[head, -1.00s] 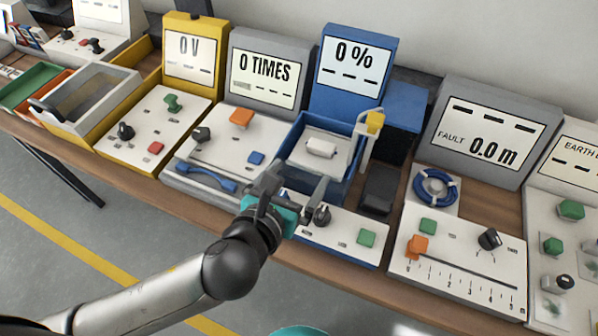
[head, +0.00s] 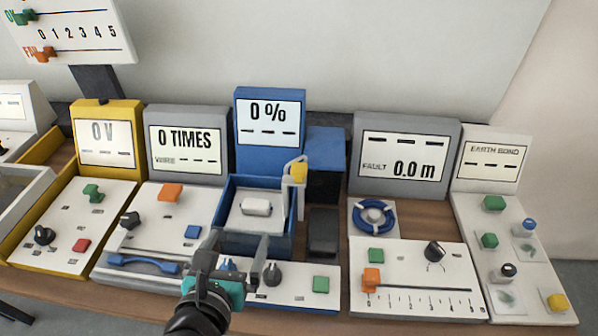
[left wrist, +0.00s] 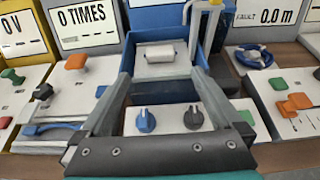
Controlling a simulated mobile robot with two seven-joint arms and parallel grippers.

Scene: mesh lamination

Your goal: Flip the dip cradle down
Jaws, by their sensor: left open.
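The blue tester has an open blue tank (head: 227,243), with a white block (head: 257,207) on a pale plate inside. A pale upright bracket with a yellow tip (head: 298,172) stands at the tank's right edge; I take this to be the dip cradle's arm, standing up. In the left wrist view the white block (left wrist: 160,53) and pale bracket (left wrist: 193,35) show beyond the fingers. My left gripper (head: 236,250) is open and empty, over the front of the blue tester, apart from the bracket. My right gripper is not in view.
A grey knob (head: 272,274) and a green button (head: 321,284) are on the blue tester's front panel; a blue knob (left wrist: 145,120) is beside the grey one. The grey tester with a blue lever (head: 143,264) is left. A blue cable ring (head: 373,216) lies right.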

